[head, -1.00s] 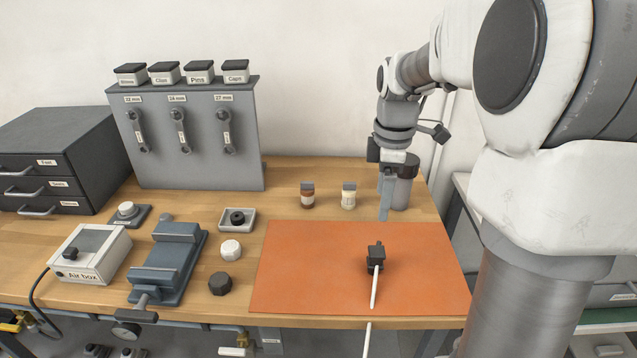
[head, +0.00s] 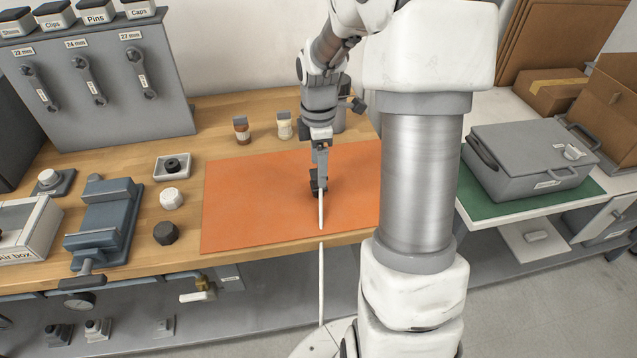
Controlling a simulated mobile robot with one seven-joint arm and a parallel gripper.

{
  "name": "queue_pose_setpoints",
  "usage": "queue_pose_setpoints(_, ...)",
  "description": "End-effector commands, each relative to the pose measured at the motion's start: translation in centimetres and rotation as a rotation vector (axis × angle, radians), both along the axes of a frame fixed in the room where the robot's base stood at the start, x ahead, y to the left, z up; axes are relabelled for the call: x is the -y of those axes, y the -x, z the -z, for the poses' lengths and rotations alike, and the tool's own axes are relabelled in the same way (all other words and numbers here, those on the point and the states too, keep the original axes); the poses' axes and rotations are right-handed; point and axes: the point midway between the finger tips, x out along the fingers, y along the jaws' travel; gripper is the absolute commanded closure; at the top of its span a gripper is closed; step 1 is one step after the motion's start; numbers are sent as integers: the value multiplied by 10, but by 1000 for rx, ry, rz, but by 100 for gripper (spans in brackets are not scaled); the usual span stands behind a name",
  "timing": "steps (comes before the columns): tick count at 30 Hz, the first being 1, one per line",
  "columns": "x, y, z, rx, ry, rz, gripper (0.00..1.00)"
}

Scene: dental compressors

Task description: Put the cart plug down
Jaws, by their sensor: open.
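The cart plug (head: 315,188) is a small black block with a white cable (head: 321,212). It appears to rest on the orange mat (head: 250,205), near the mat's right half. The cable runs toward the front edge of the bench and hangs below it. My gripper (head: 320,176) points down directly at the plug, its open fingers reaching the plug's top. The fingers partly hide the plug, and I cannot tell whether they touch it.
Two small jars (head: 284,126) stand behind the mat. A blue-grey vise (head: 105,225), a black knob (head: 166,233) and a white knob (head: 172,198) are to the left. A grey case (head: 530,160) lies on a green mat at right. The mat's left part is clear.

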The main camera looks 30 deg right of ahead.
Motion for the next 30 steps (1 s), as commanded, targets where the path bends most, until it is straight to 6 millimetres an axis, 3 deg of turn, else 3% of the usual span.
queue_pose_setpoints(7,0,-1,39,-3,-2,0,18)
queue_pose_setpoints(17,0,-1,46,-1,0,0,18)
queue_pose_setpoints(30,0,-1,46,-1,0,0,95)
